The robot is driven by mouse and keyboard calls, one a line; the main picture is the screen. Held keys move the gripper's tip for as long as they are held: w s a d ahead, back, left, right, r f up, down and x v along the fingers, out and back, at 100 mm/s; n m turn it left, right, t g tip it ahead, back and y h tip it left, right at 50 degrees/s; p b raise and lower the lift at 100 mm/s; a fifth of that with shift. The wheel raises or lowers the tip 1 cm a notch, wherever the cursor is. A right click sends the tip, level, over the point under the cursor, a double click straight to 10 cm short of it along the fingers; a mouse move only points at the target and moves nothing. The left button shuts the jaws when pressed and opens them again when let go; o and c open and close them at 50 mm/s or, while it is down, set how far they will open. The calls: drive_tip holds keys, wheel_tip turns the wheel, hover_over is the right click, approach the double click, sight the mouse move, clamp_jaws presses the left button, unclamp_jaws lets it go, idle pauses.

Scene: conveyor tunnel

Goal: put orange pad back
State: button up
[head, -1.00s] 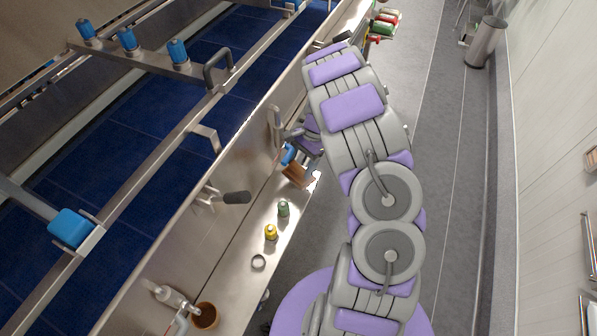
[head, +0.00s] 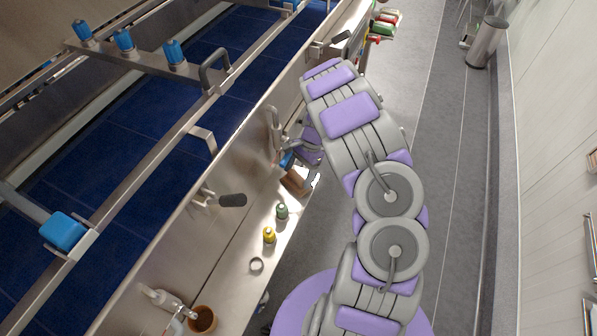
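My gripper (head: 304,150) is small and partly hidden behind my own arm, over the steel ledge beside the conveyor. Its fingers are too small and covered to show whether they are open or shut. A brown-orange block (head: 295,182), which may be the orange pad, is on the ledge just below the gripper in the picture. I cannot tell whether the gripper touches it. A blue piece (head: 287,160) shows between the gripper and the block.
A green-topped bottle (head: 282,211), a yellow bottle (head: 269,235), a ring (head: 256,265) and a brown pot (head: 202,319) stand along the ledge (head: 232,262). A black-ended handle (head: 232,200) juts over it. The floor at right (head: 450,200) is clear.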

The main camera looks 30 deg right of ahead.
drive_tip(key=shift+o, duration=1)
drive_tip(key=shift+a+r, duration=0.1)
drive_tip(key=p+v, duration=0.1)
drive_tip(key=v, duration=1.1)
